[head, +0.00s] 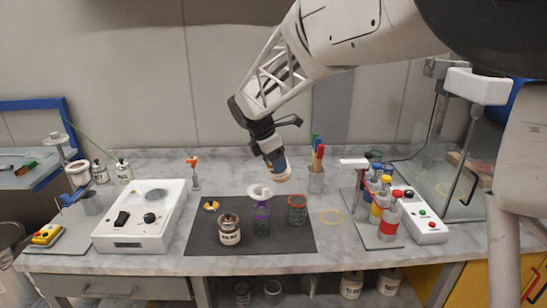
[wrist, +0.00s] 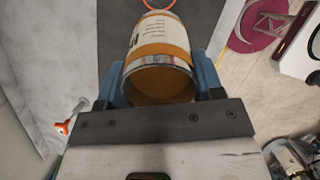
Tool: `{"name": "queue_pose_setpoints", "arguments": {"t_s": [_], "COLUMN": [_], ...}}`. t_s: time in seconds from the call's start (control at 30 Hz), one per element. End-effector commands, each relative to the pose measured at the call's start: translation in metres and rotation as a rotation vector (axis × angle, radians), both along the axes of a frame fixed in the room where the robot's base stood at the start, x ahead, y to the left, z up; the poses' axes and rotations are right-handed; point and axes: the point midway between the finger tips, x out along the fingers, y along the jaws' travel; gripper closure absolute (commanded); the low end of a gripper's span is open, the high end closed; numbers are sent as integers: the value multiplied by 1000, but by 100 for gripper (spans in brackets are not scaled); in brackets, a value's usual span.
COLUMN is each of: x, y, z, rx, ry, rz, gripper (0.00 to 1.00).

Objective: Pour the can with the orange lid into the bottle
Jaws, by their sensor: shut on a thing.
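My gripper (head: 274,160) is in the air above the back of the dark mat, shut on a can (head: 282,172). In the wrist view the can (wrist: 162,48) sits between blue fingers, with a white printed label, orange-tan bands and a metal rim. The can hangs tilted, above and slightly right of the bottle, apart from it. The bottle (head: 262,222) stands upright on the mat, with a purple band and a white funnel-like piece (head: 259,192) on top. A small orange-yellow piece, perhaps a lid (head: 210,206), lies on the mat. The can's contents are not clear.
On the dark mat (head: 205,243) stand a brown labelled can (head: 229,230) and a jar with a reddish rim (head: 297,209). A white instrument (head: 142,218) is left of it. A pen cup (head: 316,182) stands behind, and a rack of coloured bottles (head: 380,205) is right.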

Motion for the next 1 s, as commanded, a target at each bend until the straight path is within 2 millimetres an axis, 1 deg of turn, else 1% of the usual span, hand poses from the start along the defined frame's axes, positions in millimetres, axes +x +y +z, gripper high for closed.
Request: {"name": "queue_pose_setpoints", "arguments": {"t_s": [0.57, 1.0], "x": [0, 0], "y": [0, 0], "z": [-20, -22], "rx": [-144, -159], "ry": [-59, -66], "rz": [0, -1], "gripper": [68, 68]}}
